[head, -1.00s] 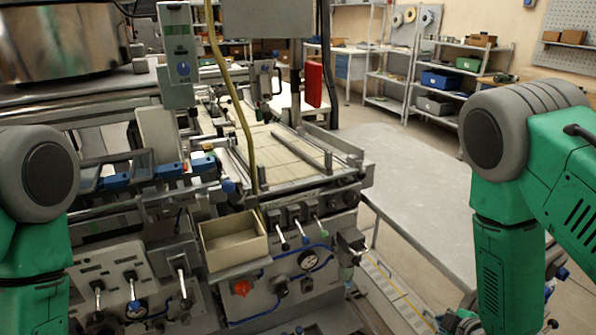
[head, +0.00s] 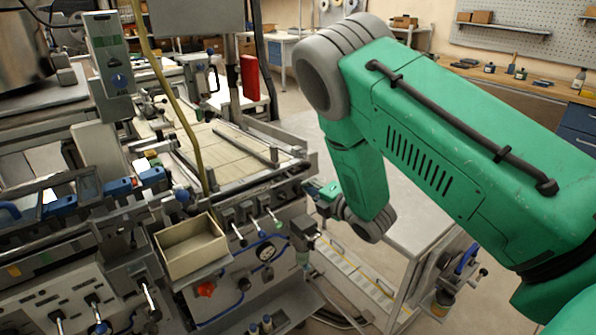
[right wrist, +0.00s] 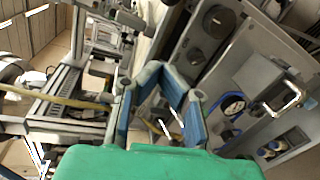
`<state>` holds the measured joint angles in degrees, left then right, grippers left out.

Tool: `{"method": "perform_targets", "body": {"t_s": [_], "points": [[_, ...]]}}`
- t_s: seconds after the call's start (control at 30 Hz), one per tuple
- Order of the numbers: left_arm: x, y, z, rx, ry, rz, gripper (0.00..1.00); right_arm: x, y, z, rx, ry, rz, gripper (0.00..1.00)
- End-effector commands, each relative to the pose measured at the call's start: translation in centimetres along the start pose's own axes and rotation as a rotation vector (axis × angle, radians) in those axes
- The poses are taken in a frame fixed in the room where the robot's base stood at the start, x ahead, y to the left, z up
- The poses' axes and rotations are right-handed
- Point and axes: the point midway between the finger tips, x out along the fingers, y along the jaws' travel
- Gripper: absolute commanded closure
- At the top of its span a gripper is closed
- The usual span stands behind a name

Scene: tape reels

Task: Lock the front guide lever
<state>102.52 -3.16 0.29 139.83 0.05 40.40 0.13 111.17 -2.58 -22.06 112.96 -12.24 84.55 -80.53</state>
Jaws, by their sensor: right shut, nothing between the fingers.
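My right gripper (head: 312,188) is near the machine's front right corner, in front of the green-cased arm. Several levers with white handles (head: 240,235) stand on the machine's front panel, left of the gripper. Two pale lever handles (right wrist: 176,118) show between the fingers in the wrist view, beyond them. Blue clamps (head: 120,187) sit along the guide rail at left. Which lever is the front guide lever, I cannot tell. My left gripper is out of view.
A beige open bin (head: 190,247) is fixed on the machine front, with a red knob (head: 206,289) below it. A yellow hose (head: 178,100) hangs in front of the machine bed. A grey table (head: 408,237) stands behind my right arm.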

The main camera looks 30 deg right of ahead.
Motion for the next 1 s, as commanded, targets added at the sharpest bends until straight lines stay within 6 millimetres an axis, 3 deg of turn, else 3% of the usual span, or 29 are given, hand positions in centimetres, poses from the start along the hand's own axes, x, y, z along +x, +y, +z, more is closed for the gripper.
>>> {"method": "perform_targets", "body": {"t_s": [0.17,0.53,0.73,1.0], "points": [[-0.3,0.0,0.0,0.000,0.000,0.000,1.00,2.2,0.1,0.1,0.001,0.000,0.003,1.00],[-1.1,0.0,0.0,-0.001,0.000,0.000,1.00,9.8,0.0,0.1,0.002,0.000,0.002,1.00],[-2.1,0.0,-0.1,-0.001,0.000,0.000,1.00,8.7,0.1,3.0,0.003,-0.003,-0.001,1.00],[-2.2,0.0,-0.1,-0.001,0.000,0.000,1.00,8.4,0.0,3.8,0.002,0.000,-0.001,1.00]]}}
